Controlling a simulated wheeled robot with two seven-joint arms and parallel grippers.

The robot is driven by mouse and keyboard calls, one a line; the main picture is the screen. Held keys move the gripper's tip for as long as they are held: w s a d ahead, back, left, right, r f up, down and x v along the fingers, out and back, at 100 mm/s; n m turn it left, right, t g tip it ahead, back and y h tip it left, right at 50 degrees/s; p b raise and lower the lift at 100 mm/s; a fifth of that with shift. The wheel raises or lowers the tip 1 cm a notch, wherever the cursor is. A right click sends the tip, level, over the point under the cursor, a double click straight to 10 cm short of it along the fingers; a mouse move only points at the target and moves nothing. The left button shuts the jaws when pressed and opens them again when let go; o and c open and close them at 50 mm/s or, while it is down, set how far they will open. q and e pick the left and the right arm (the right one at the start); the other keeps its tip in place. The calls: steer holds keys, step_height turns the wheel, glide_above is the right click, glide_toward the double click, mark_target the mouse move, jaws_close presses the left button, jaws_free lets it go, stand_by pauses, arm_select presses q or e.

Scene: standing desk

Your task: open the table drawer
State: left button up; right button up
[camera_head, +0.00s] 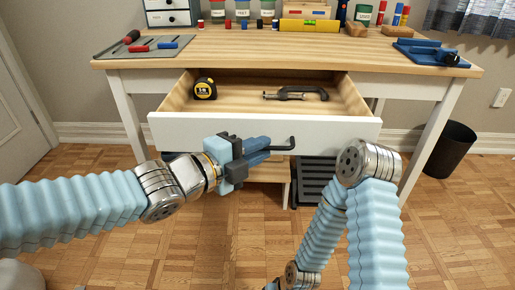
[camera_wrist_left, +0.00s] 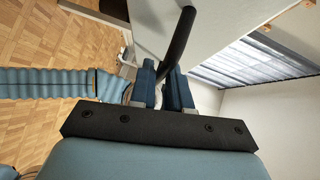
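The table drawer (camera_head: 340,132) is pulled out from the desk, and its inside shows in the head view. Its white front carries a dark bar handle (camera_head: 284,148). My left gripper (camera_head: 262,151) is at the handle, in front of the drawer's middle. In the left wrist view the handle (camera_wrist_left: 178,42) runs down between the two blue fingers (camera_wrist_left: 162,88), which are closed around it. The handle's left part is hidden by the gripper. My right arm is in the lower right of the head view; its gripper is not visible.
A black bin (camera_head: 450,150) stands at right. Floor in front is clear.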

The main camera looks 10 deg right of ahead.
arm_select(q)
steer(key=shift+o, duration=1.4)
steer(key=p+v, duration=0.5)
steer(key=v, duration=0.8)
steer(key=shift+s+a, duration=0.2)
steer(key=shift+a, duration=0.1)
